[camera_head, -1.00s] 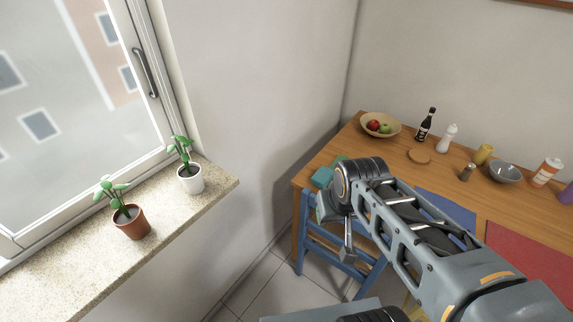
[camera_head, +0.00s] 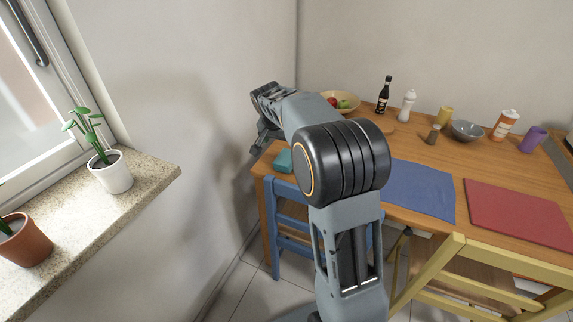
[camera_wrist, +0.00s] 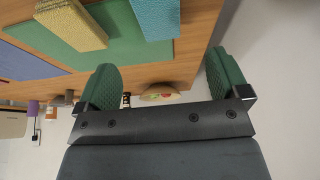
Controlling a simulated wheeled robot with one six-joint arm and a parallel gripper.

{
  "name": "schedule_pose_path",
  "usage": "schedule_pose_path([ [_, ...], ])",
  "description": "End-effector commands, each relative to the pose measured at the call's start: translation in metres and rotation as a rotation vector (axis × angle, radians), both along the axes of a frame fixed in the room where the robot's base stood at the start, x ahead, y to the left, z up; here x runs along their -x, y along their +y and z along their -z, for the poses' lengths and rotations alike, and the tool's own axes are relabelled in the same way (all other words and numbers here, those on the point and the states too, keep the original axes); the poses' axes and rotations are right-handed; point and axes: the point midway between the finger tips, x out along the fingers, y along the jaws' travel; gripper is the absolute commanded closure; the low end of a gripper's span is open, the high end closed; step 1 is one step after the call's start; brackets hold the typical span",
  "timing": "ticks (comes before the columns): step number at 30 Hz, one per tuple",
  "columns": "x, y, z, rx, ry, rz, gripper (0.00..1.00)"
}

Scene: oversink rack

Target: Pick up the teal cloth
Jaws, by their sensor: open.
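The teal cloth (camera_head: 283,160) shows partly at the left end of the wooden table, behind my arm. In the wrist view a textured teal piece that looks like it (camera_wrist: 157,18) lies at the top edge, partly cut off, on a green mat (camera_wrist: 120,42). My gripper (camera_wrist: 163,62) is open, with its two green fingers wide apart and nothing between them. The teal piece appears beyond the fingertips, apart from them. In the head view my gripper (camera_head: 264,138) is over the table's left end, near the wall.
A yellow textured block (camera_wrist: 72,22) lies beside the teal piece. A fruit bowl (camera_head: 345,102), a dark bottle (camera_head: 384,95) and a white shaker (camera_head: 407,106) stand at the back of the table (camera_head: 440,152). A blue chair (camera_head: 287,222) stands at the front left. The wall is close on the left.

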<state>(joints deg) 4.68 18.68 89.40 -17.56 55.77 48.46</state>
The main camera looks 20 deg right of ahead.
Motion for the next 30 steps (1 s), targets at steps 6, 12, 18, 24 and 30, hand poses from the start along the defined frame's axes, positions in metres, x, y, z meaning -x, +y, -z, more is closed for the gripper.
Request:
schedule_pose_path([
  [6,-0.009,-0.011,0.034,0.0,0.002,0.002,0.06],
  [12,-0.013,-0.014,0.046,0.0,0.0,0.0,0.06],
  [18,-0.014,-0.016,0.054,-0.001,0.001,0.0,0.06],
  [24,-0.017,-0.021,0.078,-0.001,0.003,0.001,0.06],
  [30,-0.023,-0.027,0.096,-0.001,0.001,0.0,0.06],
])
